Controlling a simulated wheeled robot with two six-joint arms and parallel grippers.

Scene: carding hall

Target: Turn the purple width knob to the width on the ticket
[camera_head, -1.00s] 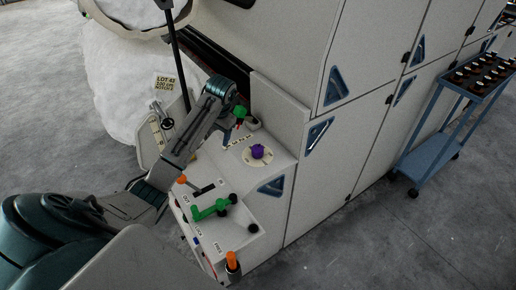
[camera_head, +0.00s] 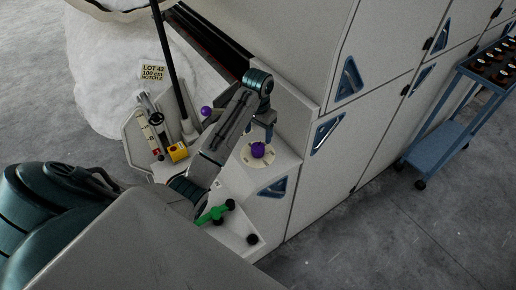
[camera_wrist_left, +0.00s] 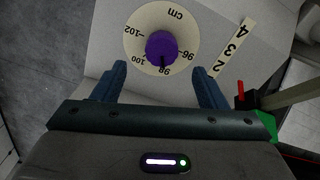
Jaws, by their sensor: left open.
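The purple width knob (camera_head: 258,150) sits on a round cream dial (camera_head: 245,157) on the machine's sloped panel. In the left wrist view the knob (camera_wrist_left: 162,48) is upside down to me, and its dark mark appears to point at 98. The dial (camera_wrist_left: 137,55) reads 96, 98, 100, 102 and cm. The yellow ticket (camera_head: 152,73) reads LOT 42, 100 cm, NOTCH 2. My left gripper (camera_wrist_left: 160,72) is open, its blue fingers apart, just short of the knob with nothing between them. It is above the dial in the head view (camera_head: 269,134). My right gripper is not shown.
A purple ball (camera_head: 206,111) and a yellow box with a red button (camera_head: 178,151) are left of my arm. A strip numbered 2, 3, 4 (camera_wrist_left: 230,48) is beside the dial. A blue cart (camera_head: 450,130) stands right.

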